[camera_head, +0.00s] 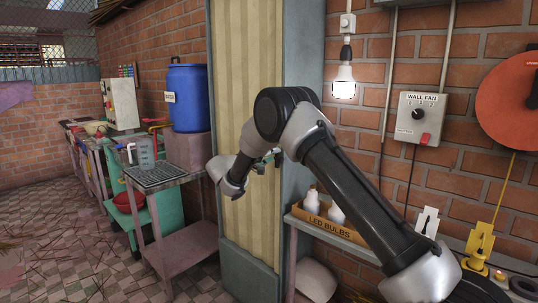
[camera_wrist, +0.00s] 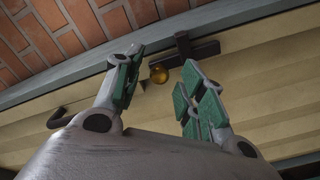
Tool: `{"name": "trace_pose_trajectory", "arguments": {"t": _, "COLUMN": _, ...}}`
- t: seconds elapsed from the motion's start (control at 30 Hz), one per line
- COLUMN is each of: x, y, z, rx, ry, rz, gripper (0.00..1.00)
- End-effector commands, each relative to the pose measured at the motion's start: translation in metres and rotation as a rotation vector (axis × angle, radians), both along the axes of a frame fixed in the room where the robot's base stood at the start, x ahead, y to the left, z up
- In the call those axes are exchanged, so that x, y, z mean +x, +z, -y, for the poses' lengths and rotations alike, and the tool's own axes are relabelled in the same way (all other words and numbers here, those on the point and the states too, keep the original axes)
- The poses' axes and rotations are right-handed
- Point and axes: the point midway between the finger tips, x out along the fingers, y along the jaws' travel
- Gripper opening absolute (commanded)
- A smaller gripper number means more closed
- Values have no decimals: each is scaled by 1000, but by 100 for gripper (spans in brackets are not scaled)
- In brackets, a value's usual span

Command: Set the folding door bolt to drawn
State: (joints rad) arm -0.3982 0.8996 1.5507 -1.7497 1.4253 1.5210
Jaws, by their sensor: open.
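The cream folding door (camera_head: 235,60) stands shut in its blue-grey frame, behind my arm in the head view. In the wrist view the door's pleated face (camera_wrist: 235,75) crosses the picture. On it, near the frame edge, is a dark metal bolt fitting (camera_wrist: 200,52) with a round brass knob (camera_wrist: 158,75). My gripper (camera_wrist: 162,60) is open, its green-padded fingers apart, with the knob showing between the fingertips. I cannot tell whether the fingers touch it. In the head view my gripper (camera_head: 266,160) is at the door's right edge, and the bolt is hidden there.
A dark hooked handle (camera_wrist: 68,114) sits on the door at the left of the wrist view. A shelf with an LED bulbs box (camera_head: 325,222) stands right of the door. A lit bulb (camera_head: 344,84) hangs above. A metal table (camera_head: 160,178) and blue drum (camera_head: 188,98) are at left.

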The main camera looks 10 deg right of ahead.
Motion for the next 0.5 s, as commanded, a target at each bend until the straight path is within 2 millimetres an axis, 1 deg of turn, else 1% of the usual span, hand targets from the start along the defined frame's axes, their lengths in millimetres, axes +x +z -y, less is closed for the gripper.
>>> {"name": "trace_pose_trajectory", "arguments": {"t": 0.13, "x": 0, "y": 0, "z": 0, "rx": 0, "ry": 0, "rz": 0, "gripper": 40}}
{"name": "trace_pose_trajectory", "arguments": {"t": 0.27, "x": 0, "y": 0, "z": 0, "rx": -1, "ry": 0, "rz": -1, "gripper": 16}}
{"name": "trace_pose_trajectory", "arguments": {"t": 0.3, "x": 0, "y": 0, "z": 0, "rx": -1, "ry": 0, "rz": -1, "gripper": 9}}
{"name": "trace_pose_trajectory", "arguments": {"t": 0.37, "x": 0, "y": 0, "z": 0, "rx": -1, "ry": 0, "rz": -1, "gripper": 0}}
{"name": "trace_pose_trajectory", "arguments": {"t": 0.5, "x": 0, "y": -1, "z": 0, "rx": 0, "ry": -1, "rz": -1, "gripper": 0}}
